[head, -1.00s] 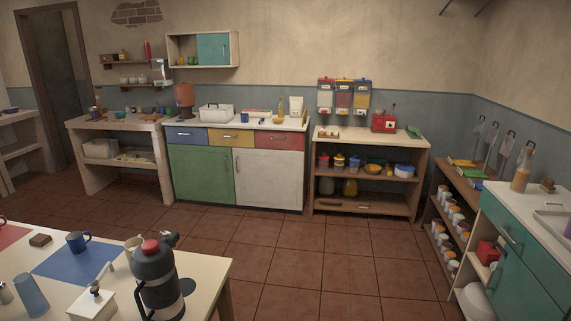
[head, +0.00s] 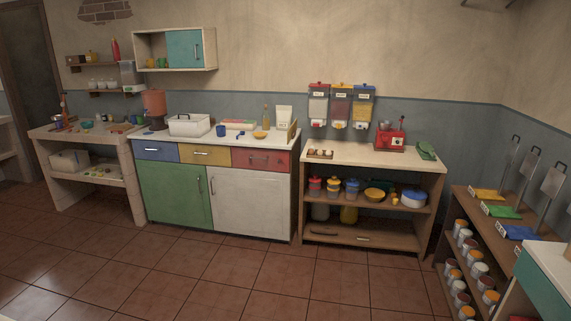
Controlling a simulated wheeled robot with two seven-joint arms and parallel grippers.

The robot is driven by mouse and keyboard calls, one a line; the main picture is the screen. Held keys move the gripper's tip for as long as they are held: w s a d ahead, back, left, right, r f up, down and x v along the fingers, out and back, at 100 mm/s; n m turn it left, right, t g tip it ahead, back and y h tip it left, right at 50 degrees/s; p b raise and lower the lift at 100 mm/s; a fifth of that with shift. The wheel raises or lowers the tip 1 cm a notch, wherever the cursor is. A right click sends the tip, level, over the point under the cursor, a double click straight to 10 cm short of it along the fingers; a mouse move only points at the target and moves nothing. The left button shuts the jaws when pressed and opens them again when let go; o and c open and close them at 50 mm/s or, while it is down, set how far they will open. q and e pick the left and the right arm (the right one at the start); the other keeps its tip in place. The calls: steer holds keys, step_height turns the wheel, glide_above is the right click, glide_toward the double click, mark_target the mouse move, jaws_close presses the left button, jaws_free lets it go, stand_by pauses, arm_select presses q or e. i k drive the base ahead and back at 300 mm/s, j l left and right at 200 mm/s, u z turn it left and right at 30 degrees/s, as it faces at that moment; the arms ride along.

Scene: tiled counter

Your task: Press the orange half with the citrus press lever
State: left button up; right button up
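I cannot clearly make out a citrus press or an orange half at this distance. A red machine (head: 391,137) stands on the shelf unit's top at the back right; I cannot tell what it is. Small items, too small to identify, stand on the table (head: 95,131) at the far left. Neither my left nor my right gripper is in view.
A cabinet (head: 180,193) with coloured doors stands at the back, next to an open shelf unit (head: 365,236). A low wooden rack (head: 470,215) with several cans and a teal counter (head: 545,290) line the right. The tiled floor (head: 230,275) ahead is clear.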

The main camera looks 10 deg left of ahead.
mark_target(62, 103)
steer(key=i+u, duration=0.15)
steer(key=i, duration=0.7)
steer(key=i+l+u, duration=0.1)
steer(key=i, duration=0.7)
steer(key=i+j+u, duration=0.15)
steer(key=i+u, duration=0.55)
steer(key=u, duration=0.15)
steer(key=i+u, duration=0.4)
steer(key=i+l+u, duration=0.25)
steer(key=u, duration=0.2)
steer(key=i+j+u, duration=0.2)
steer(key=i+u, duration=0.15)
steer(key=i, duration=0.2)
steer(key=i+u, duration=0.35)
steer(key=i, duration=0.2)
steer(key=i+u, duration=0.35)
steer(key=i, duration=0.2)
steer(key=i+z, duration=0.25)
steer(key=i, duration=0.6)
steer(key=i+j+z, duration=0.1)
steer(key=i+z, duration=0.15)
steer(key=i, duration=0.55)
steer(key=i+z, duration=0.25)
steer(key=i, duration=1.55)
steer(key=i+j+z, duration=0.15)
steer(key=i+z, duration=0.25)
steer(key=i, duration=0.15)
steer(key=i+j+z, duration=0.8)
steer(key=i+j, duration=0.1)
steer(key=i, duration=0.1)
